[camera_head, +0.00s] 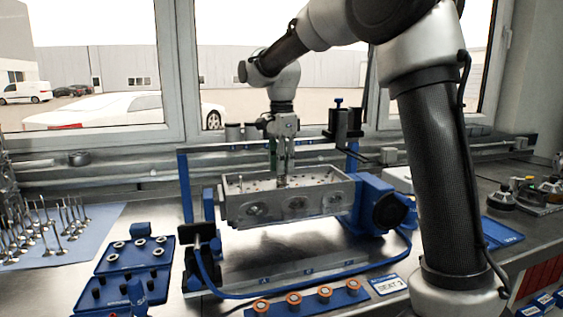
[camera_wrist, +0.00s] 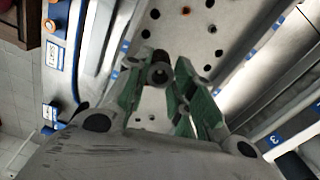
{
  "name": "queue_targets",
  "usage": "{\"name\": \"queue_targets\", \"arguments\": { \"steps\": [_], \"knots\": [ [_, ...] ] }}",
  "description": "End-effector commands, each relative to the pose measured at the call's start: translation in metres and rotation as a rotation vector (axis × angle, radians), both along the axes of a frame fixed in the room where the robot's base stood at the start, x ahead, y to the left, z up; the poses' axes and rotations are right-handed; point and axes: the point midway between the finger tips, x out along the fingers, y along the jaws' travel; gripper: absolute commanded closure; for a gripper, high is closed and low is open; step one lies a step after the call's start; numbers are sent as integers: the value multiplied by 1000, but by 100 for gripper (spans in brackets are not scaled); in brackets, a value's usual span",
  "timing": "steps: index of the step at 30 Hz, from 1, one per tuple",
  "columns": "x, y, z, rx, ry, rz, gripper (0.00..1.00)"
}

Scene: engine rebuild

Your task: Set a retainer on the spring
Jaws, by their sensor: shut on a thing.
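My gripper (camera_head: 283,165) points down over the top of the grey cylinder head (camera_head: 320,204), its green fingers shut on a small grey round part. This part, seemingly a retainer (camera_wrist: 160,73), shows in the wrist view between the fingertips, with a dark hole in its middle. In the head view a short upright grey piece (camera_head: 282,181) stands at the head's top just below the fingertips. I cannot tell whether it is the spring, or whether the held part touches it. Several pale ring-shaped parts (camera_head: 140,243) sit in the blue tray (camera_head: 105,266) at left.
The head is held in a blue stand (camera_head: 373,195). A blue strip (camera_head: 335,299) with several orange-topped parts lies in front. Several valves (camera_head: 57,240) stand at the far left. A blue hose (camera_head: 400,257) curves around the stand. Bare bench shows below the head.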

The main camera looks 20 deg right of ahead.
Motion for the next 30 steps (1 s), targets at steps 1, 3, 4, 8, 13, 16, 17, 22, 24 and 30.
{"name": "queue_targets", "arguments": {
  "steps": [1, 3, 4, 8, 13, 16, 17, 22, 24, 30],
  "knots": [
    [0, 0, -1, 0, 1, 0, 89],
    [0, 0, -1, 0, 0, 0, 65],
    [0, 0, -1, 0, 0, 0, 59],
    [0, 0, -1, 0, 0, 0, 51],
    [0, 0, -1, 0, 0, 0, 51],
    [0, 0, 2, 0, -2, 0, 51],
    [1, 0, 4, 1, -3, 0, 51],
    [1, 0, 32, 1, -5, 0, 51],
    [1, 0, 48, 2, -6, 0, 51],
    [1, 0, 91, 1, -4, 0, 51]
  ]
}}
